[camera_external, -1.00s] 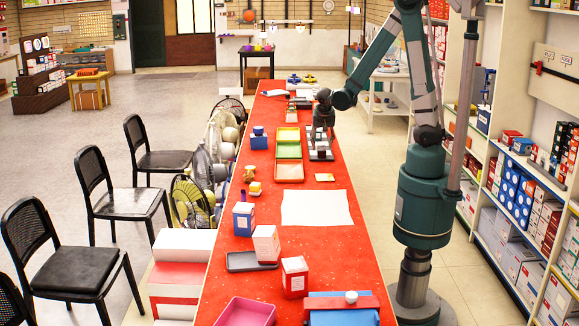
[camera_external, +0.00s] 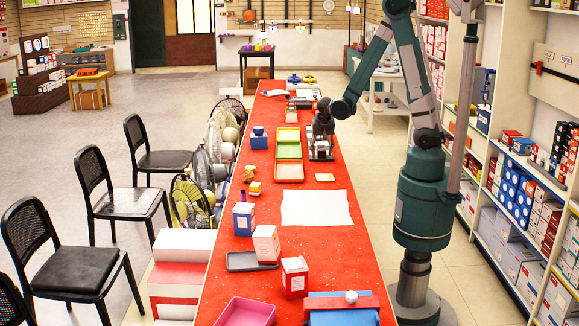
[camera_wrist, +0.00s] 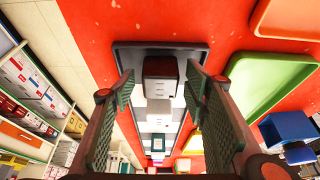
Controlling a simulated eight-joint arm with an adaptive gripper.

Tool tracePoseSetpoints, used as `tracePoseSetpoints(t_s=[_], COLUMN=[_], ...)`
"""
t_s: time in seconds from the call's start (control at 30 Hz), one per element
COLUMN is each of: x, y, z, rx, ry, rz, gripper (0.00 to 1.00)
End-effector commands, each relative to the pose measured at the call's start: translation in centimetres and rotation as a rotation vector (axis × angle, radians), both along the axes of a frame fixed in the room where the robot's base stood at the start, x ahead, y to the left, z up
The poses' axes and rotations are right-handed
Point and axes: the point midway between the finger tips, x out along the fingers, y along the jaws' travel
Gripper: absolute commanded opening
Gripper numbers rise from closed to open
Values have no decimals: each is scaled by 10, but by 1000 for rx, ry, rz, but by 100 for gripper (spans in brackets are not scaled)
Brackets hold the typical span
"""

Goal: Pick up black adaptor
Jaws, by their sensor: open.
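A small dark, boxy item (camera_wrist: 160,68) that looks like the black adaptor sits on a long dark tray (camera_wrist: 128,58) in the wrist view. Pale items lie beyond it on the same tray. My gripper (camera_wrist: 159,80) is open, with one finger on each side of the dark item and visible gaps between. I cannot tell how far above it the fingertips are. In the external view my gripper (camera_external: 322,128) points down over the tray (camera_external: 329,156) on the red table and hides part of it.
A tray with orange and green compartments (camera_external: 289,151) stands close left of the gripper on the red table (camera_external: 260,290). A blue container (camera_external: 259,138) is farther left. A white sheet (camera_external: 316,208) and several boxes lie nearer the camera.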

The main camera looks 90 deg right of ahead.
Motion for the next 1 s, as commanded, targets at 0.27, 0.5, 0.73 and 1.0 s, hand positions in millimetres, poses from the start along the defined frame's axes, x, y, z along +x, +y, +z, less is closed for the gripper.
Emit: tracePoseSetpoints(t_s=[0.27, 0.5, 0.73, 1.0], x=[0, 0, 0, 0], y=[0, 0, 0, 0], z=[0, 0, 0, 2], rx=[0, 0, 0, 0], ry=[0, 0, 0, 0], rz=[0, 0, 0, 0], gripper=[45, 25, 15, 15])
